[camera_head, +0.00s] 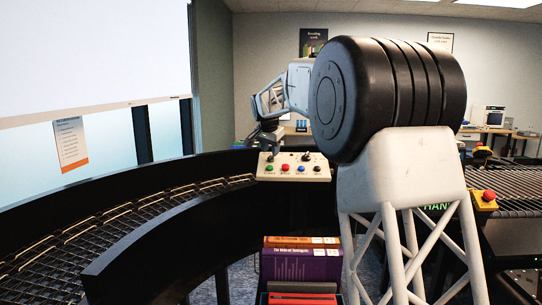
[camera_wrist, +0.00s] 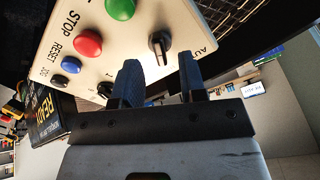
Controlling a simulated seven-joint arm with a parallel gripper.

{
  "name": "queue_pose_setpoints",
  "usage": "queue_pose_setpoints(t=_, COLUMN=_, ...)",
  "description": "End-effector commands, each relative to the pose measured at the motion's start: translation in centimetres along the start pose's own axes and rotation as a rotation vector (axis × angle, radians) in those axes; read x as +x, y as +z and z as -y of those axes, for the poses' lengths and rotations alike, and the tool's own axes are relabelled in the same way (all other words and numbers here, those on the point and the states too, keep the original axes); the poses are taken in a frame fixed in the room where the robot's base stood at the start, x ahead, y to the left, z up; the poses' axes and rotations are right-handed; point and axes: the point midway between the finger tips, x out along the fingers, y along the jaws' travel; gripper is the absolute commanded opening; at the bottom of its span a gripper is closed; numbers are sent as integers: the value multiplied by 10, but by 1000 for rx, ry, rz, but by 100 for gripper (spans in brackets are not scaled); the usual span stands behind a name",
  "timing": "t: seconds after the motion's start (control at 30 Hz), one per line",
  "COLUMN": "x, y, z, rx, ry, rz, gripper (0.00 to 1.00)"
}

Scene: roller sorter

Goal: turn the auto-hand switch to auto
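The auto-hand switch (camera_wrist: 159,45) is a black knob on a pale control panel (camera_wrist: 190,25), with a cut-off "AU" label to its right in the wrist view. Its handle stands roughly upright in that picture; I cannot tell its exact setting. My gripper (camera_wrist: 160,80) is open, with two dark fingers apart and nothing between them. The knob lies just beyond the fingertips, near the line between them; no contact shows.
The panel also carries green (camera_wrist: 120,8), red (camera_wrist: 88,43) and blue (camera_wrist: 71,65) buttons and a second black knob (camera_wrist: 106,90). A curved roller conveyor (camera_head: 130,215) fills the left; book-filled totes (camera_head: 300,262) stand in front.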

Motion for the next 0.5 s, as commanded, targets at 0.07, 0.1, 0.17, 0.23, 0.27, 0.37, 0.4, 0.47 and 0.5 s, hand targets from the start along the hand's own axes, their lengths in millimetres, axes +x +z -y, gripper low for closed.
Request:
queue_pose_setpoints(t=0.07, x=9, y=0, z=0, rx=0, ry=0, rz=0, gripper=38)
queue_pose_setpoints(t=0.1, x=13, y=0, z=0, rx=0, ry=-1, rz=-1, gripper=38)
queue_pose_setpoints(t=0.17, x=18, y=0, z=0, rx=0, ry=-1, rz=-1, gripper=38)
queue_pose_setpoints(t=0.23, x=24, y=0, z=0, rx=0, ry=0, rz=0, gripper=38)
queue_pose_setpoints(t=0.27, x=25, y=0, z=0, rx=0, ry=0, rz=0, gripper=38)
queue_pose_setpoints(t=0.37, x=28, y=0, z=0, rx=0, ry=0, rz=-1, gripper=38)
queue_pose_setpoints(t=0.4, x=29, y=0, z=0, rx=0, ry=-1, rz=-1, gripper=38)
queue_pose_setpoints(t=0.47, x=29, y=0, z=0, rx=0, ry=-1, rz=-1, gripper=38)
queue_pose_setpoints(t=0.5, x=29, y=0, z=0, rx=0, ry=-1, rz=-1, gripper=38)
